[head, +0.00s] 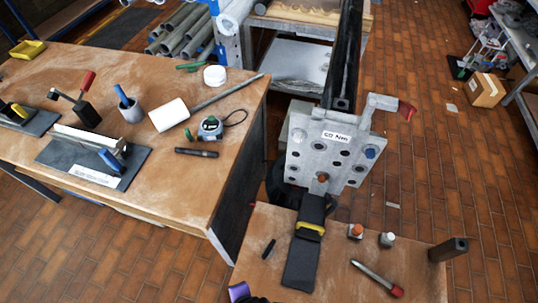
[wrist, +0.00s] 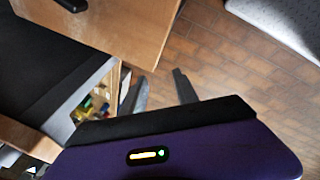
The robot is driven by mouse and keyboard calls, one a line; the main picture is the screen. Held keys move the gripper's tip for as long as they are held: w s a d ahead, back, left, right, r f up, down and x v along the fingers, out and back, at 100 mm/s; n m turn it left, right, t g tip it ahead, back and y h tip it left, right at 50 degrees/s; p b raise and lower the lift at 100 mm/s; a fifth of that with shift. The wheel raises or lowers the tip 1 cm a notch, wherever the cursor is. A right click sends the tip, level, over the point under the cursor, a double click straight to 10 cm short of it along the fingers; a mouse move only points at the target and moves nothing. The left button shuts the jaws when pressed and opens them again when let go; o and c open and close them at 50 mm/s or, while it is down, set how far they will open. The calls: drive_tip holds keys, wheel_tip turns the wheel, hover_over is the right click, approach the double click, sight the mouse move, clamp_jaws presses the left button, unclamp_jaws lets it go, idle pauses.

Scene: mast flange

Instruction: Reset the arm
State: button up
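My gripper (wrist: 160,82) shows in the wrist view beyond its purple housing. Its two dark fingers stand apart with nothing between them, and the brick floor shows past them. In the head view only a purple piece that looks like part of my arm shows at the bottom edge; the fingers cannot be made out there. The grey flange plate (head: 326,150) hangs on the black mast (head: 345,55), with a "60 Nm" label, several holes, one blue bolt and an orange one, and a red-tipped lever at upper right.
A larger bench (head: 225,170) at left carries tools, a cup and a tape measure (head: 210,128). The floor (head: 430,170) at right is mostly clear.

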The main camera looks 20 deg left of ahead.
drive_tip(key=s+d+r+m+t+b, duration=0.15)
drive_tip(key=d+r+m+t, duration=0.3)
drive_tip(key=d+m, duration=0.45)
drive_tip(key=w+d+r+m+t+b, duration=0.1)
drive_tip(key=d+r+m+t+b, duration=0.1)
drive_tip(key=d+r+m+t, duration=0.5)
drive_tip(key=s+d+r+m+t+h+b, duration=0.1)
drive_tip(key=d+r+m, duration=0.3)
drive_tip(key=d+r, duration=0.4)
drive_tip(key=s+d+r+m+t+h+b, duration=0.1)
drive_tip(key=s+d+r+m+h, duration=0.1)
drive_tip(key=d+r+m, duration=0.3)
drive_tip(key=d+r+h, duration=0.1)
drive_tip(key=d+r, duration=0.2)
drive_tip(key=r, duration=0.1)
drive_tip(key=shift+s+d+r, duration=0.15)
drive_tip(key=shift+s+d, duration=0.05)
drive_tip(key=shift+s, duration=0.2)
